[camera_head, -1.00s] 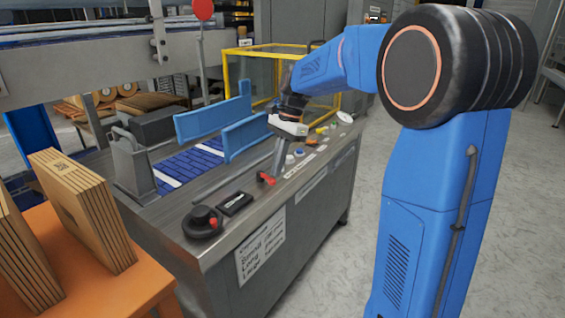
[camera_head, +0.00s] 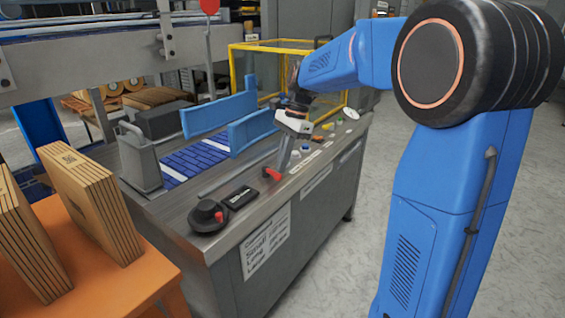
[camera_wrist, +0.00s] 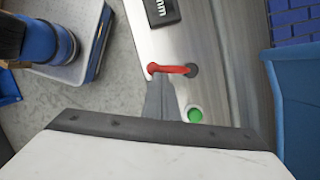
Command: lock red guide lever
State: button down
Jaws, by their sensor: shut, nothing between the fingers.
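The red guide lever (camera_head: 271,174) is a small red handle on the grey machine top, near its front edge. In the wrist view the red lever (camera_wrist: 172,69) lies crosswise, with a dark round pivot at its right end. My gripper (camera_head: 279,172) points down at the lever from above. In the wrist view the shut, empty fingers (camera_wrist: 160,82) end right at the lever's left part. I cannot tell whether they touch it.
A black knob with a red mark (camera_head: 208,216) and a black display (camera_head: 240,197) sit to the left on the machine top. A green button (camera_wrist: 195,115) is close to the fingers. Blue guide rails (camera_head: 252,130) stand behind. An orange table (camera_head: 95,270) holds flat cartons.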

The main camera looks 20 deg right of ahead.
jog(key=shift+s+a+m, duration=0.15)
jog(key=shift+m, duration=0.25)
jog(key=shift+s+a+m+t, duration=0.2)
jog(key=shift+a+m, duration=0.05)
jog(key=shift+m, duration=0.3)
jog(key=shift+s+a+m+t, duration=0.15)
jog(key=shift+a+m+t, duration=0.1)
jog(key=shift+m, duration=0.3)
jog(key=m, duration=0.1)
jog(key=a+m+t, duration=0.1)
jog(key=m, duration=0.1)
jog(key=a+m, duration=0.1)
jog(key=shift+s+a+m, duration=0.2)
jog(key=shift+s+m, duration=0.1)
jog(key=m, duration=0.1)
jog(key=a+m+t+h, duration=0.1)
jog(key=m, duration=0.1)
jog(key=shift+w+a, duration=0.1)
jog(key=shift+a, duration=0.2)
jog(key=shift+w+a, duration=0.25)
jog(key=shift+a, duration=0.35)
jog(key=shift+w+a, duration=0.1)
jog(key=shift+a, duration=0.1)
jog(key=shift+d, duration=0.1)
